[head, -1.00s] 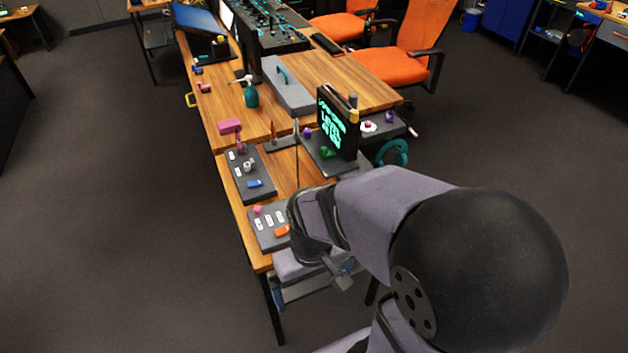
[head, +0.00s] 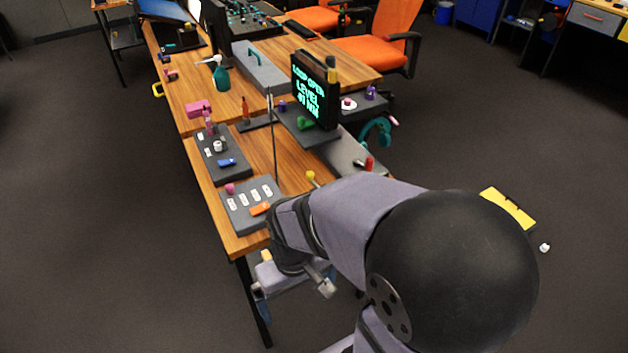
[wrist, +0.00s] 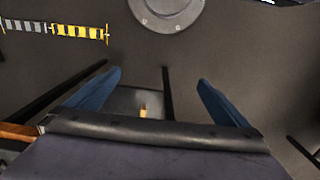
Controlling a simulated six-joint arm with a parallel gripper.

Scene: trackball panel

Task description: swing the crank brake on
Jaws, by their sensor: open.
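I cannot tell for certain which part is the crank brake. A teal ring-shaped wheel (head: 376,132) stands at the right edge of the desk in the head view. A yellow knob (head: 310,176) and a red-tipped knob (head: 368,163) show just beyond my arm. My gripper (wrist: 160,95) is open and empty in the wrist view, its two blue fingers spread wide over the dark floor. A small yellow piece on a dark grey surface (wrist: 125,103) shows below and between the fingers. In the head view my gripper hangs beside the desk's near end, its fingers mostly hidden.
A panel with white switches and an orange one (head: 260,208) lies at the desk's near end. A screen (head: 315,92) stands behind it. Orange chairs (head: 375,42) stand behind the desk.

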